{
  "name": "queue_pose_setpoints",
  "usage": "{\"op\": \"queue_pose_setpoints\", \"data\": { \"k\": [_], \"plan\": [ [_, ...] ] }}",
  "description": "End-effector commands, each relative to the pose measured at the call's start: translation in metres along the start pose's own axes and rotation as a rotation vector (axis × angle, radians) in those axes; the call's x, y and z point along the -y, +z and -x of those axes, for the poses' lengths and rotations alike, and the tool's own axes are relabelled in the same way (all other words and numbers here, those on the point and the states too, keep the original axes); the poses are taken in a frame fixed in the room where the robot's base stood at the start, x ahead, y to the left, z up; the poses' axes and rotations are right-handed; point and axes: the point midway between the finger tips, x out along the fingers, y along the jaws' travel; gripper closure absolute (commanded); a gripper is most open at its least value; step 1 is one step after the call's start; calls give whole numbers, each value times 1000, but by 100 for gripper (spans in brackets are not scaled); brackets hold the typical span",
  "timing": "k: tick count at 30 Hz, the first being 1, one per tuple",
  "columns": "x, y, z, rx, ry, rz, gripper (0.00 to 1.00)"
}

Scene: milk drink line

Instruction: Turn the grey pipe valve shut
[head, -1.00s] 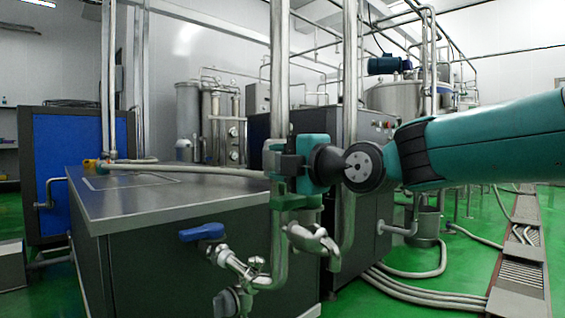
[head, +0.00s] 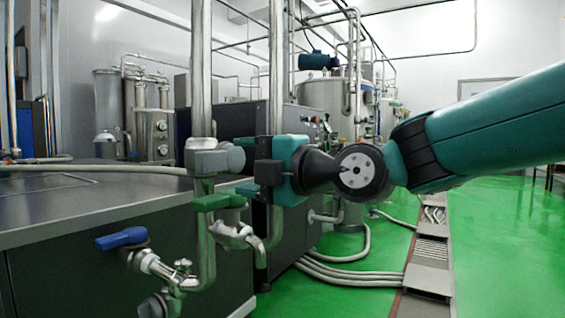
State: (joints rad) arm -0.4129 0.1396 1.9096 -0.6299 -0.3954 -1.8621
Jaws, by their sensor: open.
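The grey pipe valve (head: 206,161) sits on an upright steel pipe left of the middle of the head view. Its grey handle points right, across the pipe. My gripper (head: 247,166) is just right of the handle, at the same height, with its jaws facing left. The valve body shows clear of the gripper.
A green-handled valve (head: 217,202) is directly below on the same pipework. A blue-handled valve (head: 122,238) is lower left. A steel-topped cabinet (head: 90,212) stands at the left. A second upright pipe (head: 277,80) runs behind my gripper. Green floor (head: 500,240) is open at the right.

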Motion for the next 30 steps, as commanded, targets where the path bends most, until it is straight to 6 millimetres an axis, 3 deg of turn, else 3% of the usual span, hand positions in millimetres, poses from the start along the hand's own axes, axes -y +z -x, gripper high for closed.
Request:
{"op": "queue_pose_setpoints", "data": {
  "k": [3,9,24,27,30],
  "plan": [
    [-1,2,29,5,0,0,34],
    [0,1,59,3,0,1,34],
    [1,-1,69,-1,-8,-12,34],
    [5,-5,74,-5,-66,-99,34],
    [17,-15,88,4,-201,-302,34]
  ]
}}
